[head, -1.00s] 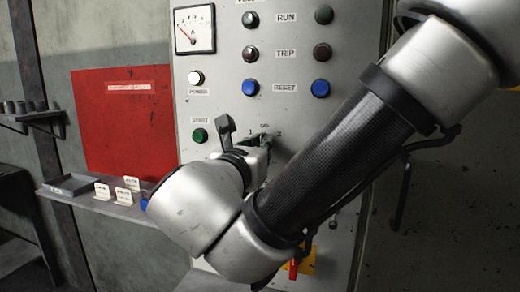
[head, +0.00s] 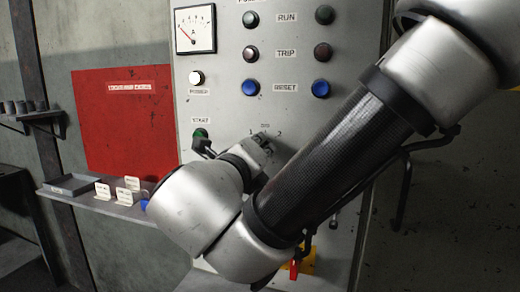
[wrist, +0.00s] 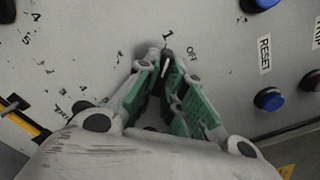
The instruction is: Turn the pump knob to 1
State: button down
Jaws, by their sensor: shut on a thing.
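The pump knob (wrist: 166,66) is a dark knob with a white pointer line, on the grey panel. In the wrist view it sits between my green-padded fingertips, and its far end shows beyond them. The pointer line points close to the "1" label (wrist: 167,37), left of the "OFF" label (wrist: 192,52). My gripper (wrist: 168,85) is shut on the knob, with its fingers either side of it. In the head view my gripper (head: 262,148) is at the panel just below the 1, OFF and 2 marks, and the knob is hidden behind it.
The panel (head: 225,105) also carries a green START button (head: 200,134), a white POWER button (head: 196,77), blue RESET buttons (head: 321,88) and a gauge (head: 195,28). A shelf with a tray (head: 75,184) and small cards stands at the left.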

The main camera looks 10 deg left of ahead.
jog(key=shift+n, duration=0.6)
jog(key=c, duration=1.5)
grip_release()
jog(key=s, duration=0.8)
jog(key=s+a, duration=0.1)
jog(key=s, duration=0.3)
